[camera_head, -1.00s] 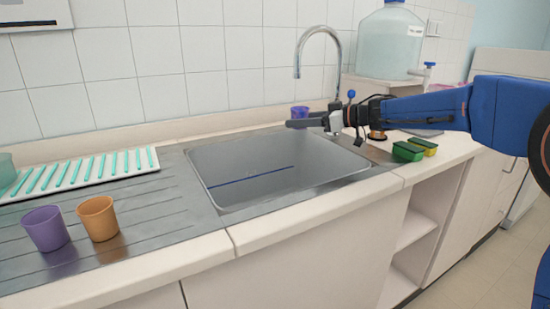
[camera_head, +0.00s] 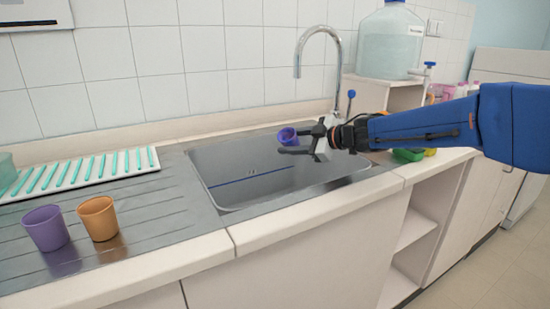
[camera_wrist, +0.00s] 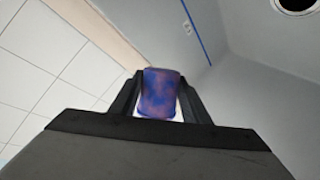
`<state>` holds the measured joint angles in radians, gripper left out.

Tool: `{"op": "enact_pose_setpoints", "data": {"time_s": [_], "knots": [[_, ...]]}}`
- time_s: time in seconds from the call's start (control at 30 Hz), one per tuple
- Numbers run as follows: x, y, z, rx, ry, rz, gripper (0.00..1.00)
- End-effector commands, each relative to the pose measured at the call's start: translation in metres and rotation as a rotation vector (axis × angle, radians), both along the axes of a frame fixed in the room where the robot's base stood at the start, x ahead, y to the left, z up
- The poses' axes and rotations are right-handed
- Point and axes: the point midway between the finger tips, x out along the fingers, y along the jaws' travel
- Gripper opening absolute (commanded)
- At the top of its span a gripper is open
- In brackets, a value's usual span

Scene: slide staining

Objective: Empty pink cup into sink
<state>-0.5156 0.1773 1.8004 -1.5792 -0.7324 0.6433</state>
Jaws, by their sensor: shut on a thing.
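My gripper (camera_head: 292,142) is shut on a small cup (camera_head: 287,135) and holds it in the air over the back right part of the sink (camera_head: 235,190). The cup looks blue-purple in the head view, and blue with pinkish patches in the wrist view (camera_wrist: 160,94), where it sits between both fingers. It is tilted in the head view. I cannot tell what is inside it. The sink basin is grey, with a blue line along its wall. In the wrist view a round dark drain (camera_wrist: 297,4) shows at the top right.
The tap (camera_head: 298,62) arches at the back of the sink. A purple cup (camera_head: 46,228) and an orange cup (camera_head: 98,218) stand on the drainboard at left, before a striped white rack (camera_head: 90,172). A large water container (camera_head: 390,42) and sponges (camera_head: 408,155) are at right.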

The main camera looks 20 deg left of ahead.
Motion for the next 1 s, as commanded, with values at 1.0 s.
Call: {"op": "enact_pose_setpoints", "data": {"time_s": [1.0], "knots": [[-0.0044,0.0012,-0.0010,-0.113,-0.300,0.000,0.20]]}}
